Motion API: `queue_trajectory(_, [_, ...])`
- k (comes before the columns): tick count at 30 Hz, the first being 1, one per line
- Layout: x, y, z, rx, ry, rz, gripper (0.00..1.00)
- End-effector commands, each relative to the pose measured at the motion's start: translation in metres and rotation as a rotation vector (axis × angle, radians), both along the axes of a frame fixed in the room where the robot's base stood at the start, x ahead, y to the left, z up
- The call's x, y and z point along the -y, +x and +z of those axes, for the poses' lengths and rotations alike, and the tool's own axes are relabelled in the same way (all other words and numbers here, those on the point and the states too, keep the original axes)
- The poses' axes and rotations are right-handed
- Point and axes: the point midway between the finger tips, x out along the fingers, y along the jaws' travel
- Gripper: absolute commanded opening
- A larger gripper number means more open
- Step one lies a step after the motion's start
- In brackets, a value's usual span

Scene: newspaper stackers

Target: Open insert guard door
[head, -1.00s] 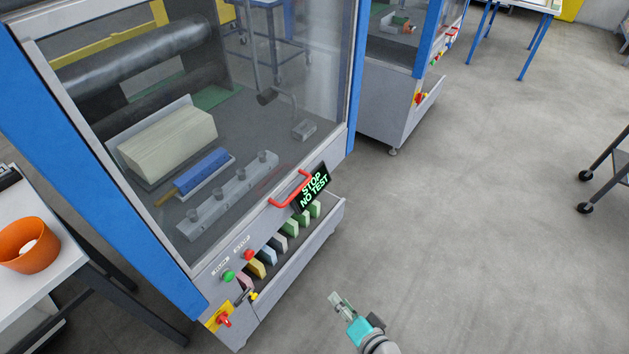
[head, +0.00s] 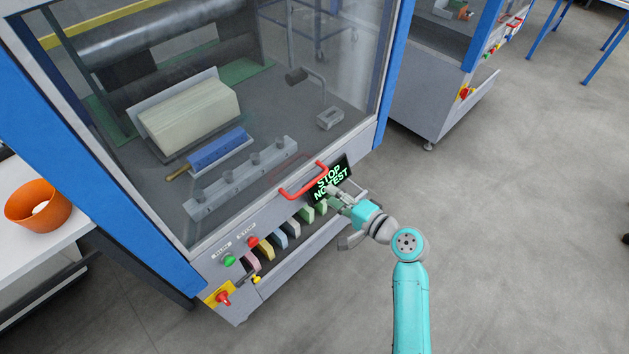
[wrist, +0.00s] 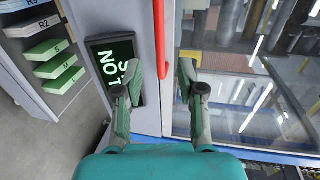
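The guard door (head: 240,100) is a large clear panel in the front of the blue and grey machine. It is closed, and its glass also shows in the wrist view (wrist: 255,95). A red bar handle (head: 303,181) sits at its lower edge. My gripper (head: 337,193) is just to the right of the handle, in front of the black display (head: 347,172) with green text. In the wrist view, my gripper (wrist: 162,72) has its two fingers apart, with nothing between the tips. The handle (wrist: 158,45) runs down from the top, ahead of the gap; contact is not visible.
Below the door are coloured tabs (head: 279,240), green and red buttons (head: 229,260) and a red switch on a yellow plate (head: 221,298). A white table with an orange bowl (head: 38,206) stands at the left. The floor (head: 500,240) at the right is clear.

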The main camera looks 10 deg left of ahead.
Motion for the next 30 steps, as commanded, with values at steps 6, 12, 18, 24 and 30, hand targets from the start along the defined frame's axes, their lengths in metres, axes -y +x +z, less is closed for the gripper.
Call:
queue_trajectory(6, [-0.032,0.024,-0.008,0.001,-0.001,0.002,0.39])
queue_trajectory(12, [-0.054,0.042,-0.014,0.001,-0.001,0.0,0.39])
queue_trajectory(18, [-0.066,0.051,-0.017,0.001,-0.001,-0.002,0.39])
queue_trajectory(24, [-0.068,0.053,-0.018,0.001,-0.001,-0.002,0.39])
queue_trajectory(30, [-0.067,0.053,-0.018,0.001,-0.001,-0.002,0.22])
